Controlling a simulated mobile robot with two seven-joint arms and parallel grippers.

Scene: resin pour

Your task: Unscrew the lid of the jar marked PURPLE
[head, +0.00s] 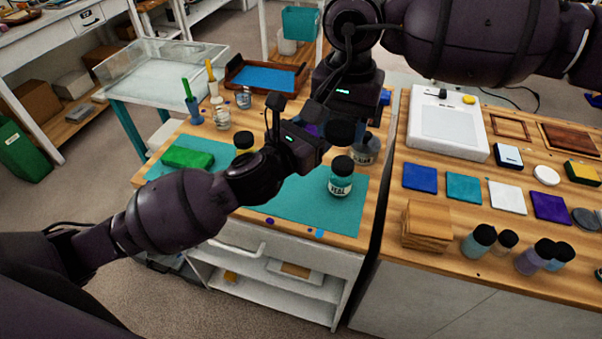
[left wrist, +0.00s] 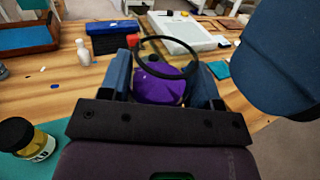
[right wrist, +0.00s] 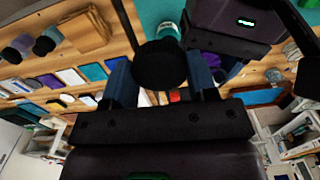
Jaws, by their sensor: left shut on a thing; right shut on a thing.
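The purple jar (left wrist: 158,88) is between the fingers of my left gripper (left wrist: 165,88), which is shut on it. A dark ring (left wrist: 150,38) shows at the jar's top, with no lid over it. In the head view only a little purple (head: 312,130) shows past my left gripper (head: 311,137); the label is hidden. My right gripper (right wrist: 162,80) is shut on a round black lid (right wrist: 160,66). In the head view the lid (head: 341,133) is just right of the purple jar and apart from it, above the teal mat (head: 295,210).
A TEAL jar (head: 341,178) stands on the mat below the lid, with a black-lidded jar (head: 365,150) behind it. A yellow jar (head: 243,142) and a green block (head: 188,157) are at the left. Several jars crowd the right table's front. The mat's front middle is clear.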

